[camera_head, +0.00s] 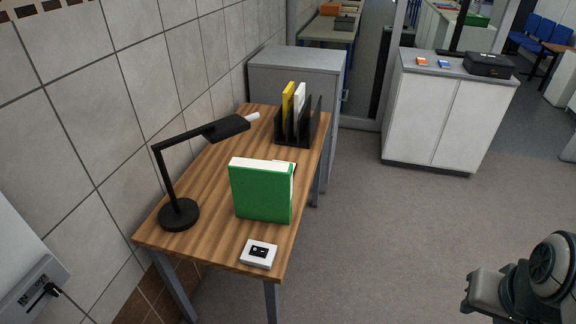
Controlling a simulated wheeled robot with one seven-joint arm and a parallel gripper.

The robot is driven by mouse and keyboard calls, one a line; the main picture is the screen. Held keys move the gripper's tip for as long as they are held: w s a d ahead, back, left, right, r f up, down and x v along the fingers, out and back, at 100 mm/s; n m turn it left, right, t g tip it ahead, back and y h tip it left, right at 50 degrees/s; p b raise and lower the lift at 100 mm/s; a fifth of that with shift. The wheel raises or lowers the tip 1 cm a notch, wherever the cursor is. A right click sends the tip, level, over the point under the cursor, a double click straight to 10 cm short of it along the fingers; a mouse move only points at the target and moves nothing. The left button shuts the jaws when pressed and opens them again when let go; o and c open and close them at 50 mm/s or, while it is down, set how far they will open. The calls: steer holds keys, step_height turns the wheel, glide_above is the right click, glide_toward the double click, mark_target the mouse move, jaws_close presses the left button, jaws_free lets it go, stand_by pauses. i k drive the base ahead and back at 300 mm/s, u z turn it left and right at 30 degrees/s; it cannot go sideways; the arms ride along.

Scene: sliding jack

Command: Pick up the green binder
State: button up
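The green binder (262,192) stands upright on the wooden desk (207,183), near its middle right side. Part of my arm shows at the lower right corner of the head view, well to the right of the desk. The fingers of my gripper cannot be made out there. The binder stands free, with nothing of mine touching it.
A black desk lamp (179,213) stands left of the binder, its arm reaching behind it. A small white box (258,254) lies in front. A black file rack (293,139) with yellow and white folders stands behind. Open floor (390,240) lies to the right.

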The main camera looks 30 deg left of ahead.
mark_target(262, 190)
steer(key=i, duration=1.2)
steer(key=u, duration=2.4)
steer(key=i, duration=0.5)
steer(key=z, duration=0.1)
